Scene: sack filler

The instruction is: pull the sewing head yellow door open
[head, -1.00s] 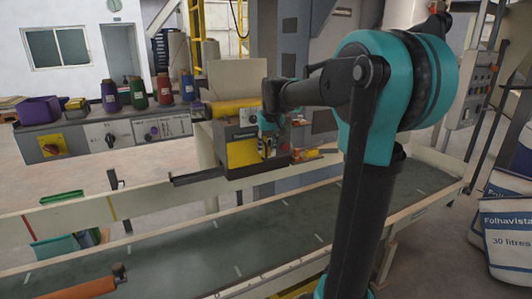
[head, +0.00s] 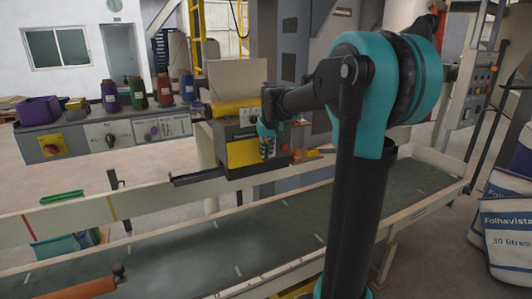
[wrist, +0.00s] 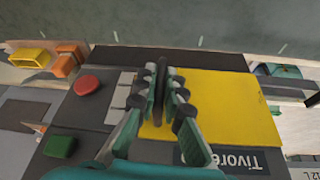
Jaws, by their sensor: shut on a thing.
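The sewing head (head: 236,122) is a dark box with a yellow top, above the conveyor in the head view. Its yellow door (head: 243,153) is on the front, left of my gripper (head: 267,147). In the wrist view the yellow door (wrist: 235,105) lies to the right of my gripper (wrist: 160,88) and looks about flush with the grey panel. The gripper is shut on a dark, narrow bar-like handle (wrist: 161,72) at the door's edge. The fingers hide part of the handle and the door edge.
A red button (wrist: 87,85) and a green button (wrist: 59,146) sit on the panel beside the fingers. The conveyor (head: 190,250) runs below. Thread cones (head: 137,94) and a control box (head: 107,133) stand left. Sacks (head: 505,230) are at right.

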